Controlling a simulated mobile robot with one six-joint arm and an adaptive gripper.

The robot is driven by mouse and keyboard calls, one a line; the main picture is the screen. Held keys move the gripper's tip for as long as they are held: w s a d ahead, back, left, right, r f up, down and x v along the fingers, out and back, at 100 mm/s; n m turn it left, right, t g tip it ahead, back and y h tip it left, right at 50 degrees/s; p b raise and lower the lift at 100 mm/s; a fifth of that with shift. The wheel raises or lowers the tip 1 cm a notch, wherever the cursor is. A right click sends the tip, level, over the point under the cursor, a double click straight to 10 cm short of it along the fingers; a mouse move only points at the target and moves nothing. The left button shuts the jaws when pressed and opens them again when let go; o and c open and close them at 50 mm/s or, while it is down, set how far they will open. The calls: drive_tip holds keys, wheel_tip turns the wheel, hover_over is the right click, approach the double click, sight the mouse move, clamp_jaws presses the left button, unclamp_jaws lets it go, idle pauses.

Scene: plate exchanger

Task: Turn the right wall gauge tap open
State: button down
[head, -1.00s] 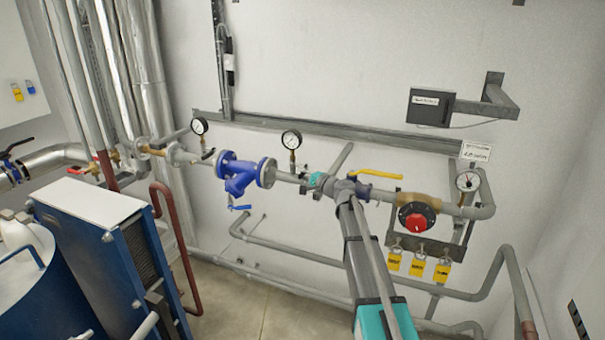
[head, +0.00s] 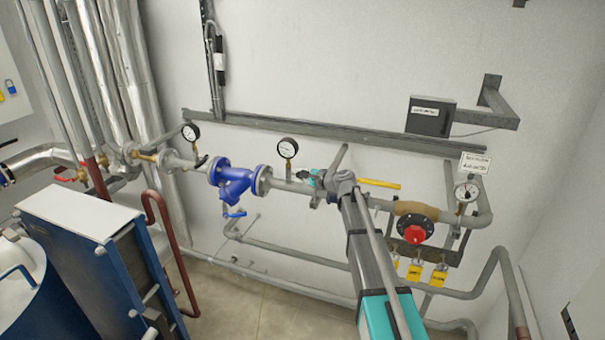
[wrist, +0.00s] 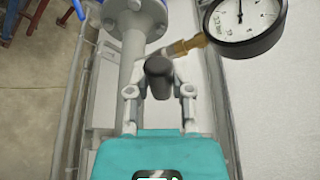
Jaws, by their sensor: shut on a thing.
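The right of the two upright wall gauges (head: 287,148) stands on a short stem on the grey pipe, just right of the blue strainer valve. It also shows in the wrist view, a round white-faced gauge (wrist: 243,22) at the top right with a brass fitting (wrist: 187,46). The tap's black handle (wrist: 158,76) lies between my two fingers in the wrist view. My gripper (wrist: 159,91) is shut on this handle. In the head view my gripper (head: 313,180) is right of the gauge stem and hides the handle.
The blue strainer (head: 235,182) is left of my gripper. A yellow lever (head: 379,184) and a red knob (head: 415,234) are to the right. Another gauge (head: 191,133) is at left, and a dial (head: 466,192) at far right. The wall above the rail is mostly bare.

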drive_tip(key=shift+w+d+r+m+g+p, duration=0.15)
drive_tip(key=shift+w+r+m+g+p, duration=0.35)
drive_tip(key=shift+m+p, duration=0.3)
drive_tip(key=shift+r, duration=0.1)
drive_tip(key=c, duration=0.5)
unclamp_jaws()
drive_tip(key=shift+w, duration=0.1)
